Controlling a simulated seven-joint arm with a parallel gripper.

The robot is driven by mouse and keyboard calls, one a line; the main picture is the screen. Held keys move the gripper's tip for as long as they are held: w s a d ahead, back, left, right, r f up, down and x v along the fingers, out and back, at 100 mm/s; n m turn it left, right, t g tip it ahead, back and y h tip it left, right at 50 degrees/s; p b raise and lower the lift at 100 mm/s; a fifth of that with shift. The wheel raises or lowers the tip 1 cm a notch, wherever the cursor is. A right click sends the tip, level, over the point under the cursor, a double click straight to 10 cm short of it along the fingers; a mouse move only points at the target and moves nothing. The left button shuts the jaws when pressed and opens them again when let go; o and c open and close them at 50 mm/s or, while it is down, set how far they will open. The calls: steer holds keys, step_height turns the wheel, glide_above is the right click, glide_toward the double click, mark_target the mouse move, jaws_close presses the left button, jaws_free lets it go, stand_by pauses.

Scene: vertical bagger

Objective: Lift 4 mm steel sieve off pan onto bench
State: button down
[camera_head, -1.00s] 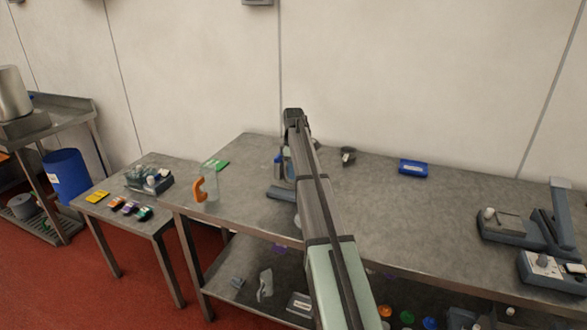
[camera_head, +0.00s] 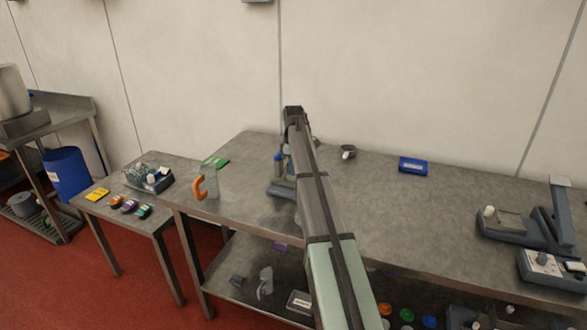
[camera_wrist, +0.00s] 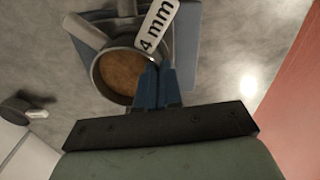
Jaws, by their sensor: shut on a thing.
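The sieve (camera_wrist: 97,75) is a round metal ring at the top of the wrist view, with a white "4 mm" tag (camera_wrist: 158,25). Brown material shows inside the ring. My gripper (camera_wrist: 156,80) has its blue fingers together at the near side of the rim, shut on the sieve. A blue-grey base (camera_wrist: 186,48) lies below and beyond it. I cannot make out the pan separately, or whether the sieve touches it. In the head view my arm hides the sieve and the fingertips; part of the blue-grey base (camera_head: 280,190) shows left of the arm.
A grey device (camera_head: 510,228) stands at the right. The bench right of my arm is mostly clear.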

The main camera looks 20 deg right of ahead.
steer(key=shift+r, duration=1.05)
stand_by(0.4)
steer(key=shift+r, duration=1.7)
steer(key=shift+d, duration=0.1)
steer(key=w+d+f+m, duration=0.2)
steer(key=w+d, duration=0.1)
steer(key=d, duration=1.6)
steer(key=shift+w+f, duration=0.15)
steer(key=shift+f, duration=2.25)
steer(key=shift+w+f, duration=0.1)
steer(key=shift+f, duration=2.25)
steer(key=shift+f, duration=0.15)
steer(key=c, duration=1.3)
jaws_free()
